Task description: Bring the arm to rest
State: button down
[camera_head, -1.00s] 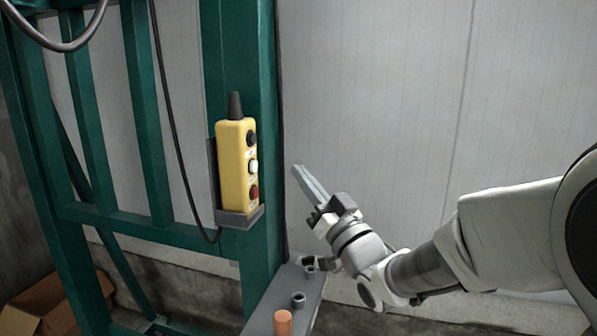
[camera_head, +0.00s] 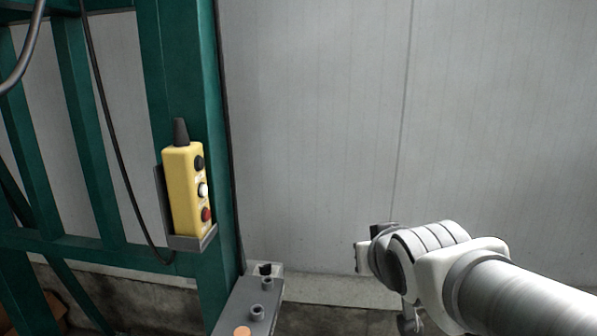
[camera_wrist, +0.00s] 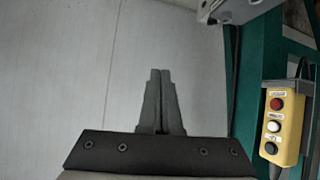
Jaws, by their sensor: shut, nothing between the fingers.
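My gripper (camera_wrist: 160,76) is in the wrist view with its two fingers together and nothing between them. Behind the fingers is the pale wall. In the head view my arm reaches in from the lower right, and its wrist is folded. The fingers are mostly hidden there behind the wrist. My gripper is apart from the green frame and the yellow control box (camera_head: 183,190), with a wide gap of bare wall between them.
The yellow box, with black, white and red buttons, sits in a grey holder on the green frame (camera_head: 185,75); it also shows in the wrist view (camera_wrist: 284,125). A grey ledge (camera_head: 240,305) with sockets and an orange peg (camera_head: 242,332) stands at the bottom. Pale wall (camera_head: 310,130) lies behind.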

jog(key=s+d+f+g+p, duration=0.2)
jog(key=s+g, duration=0.3)
jog(key=s, duration=1)
jog(key=shift+s+d+f+m+g, duration=0.3)
jog(key=shift+s+d+f+m, duration=0.1)
jog(key=shift+f, duration=0.1)
jog(key=shift+a, duration=0.25)
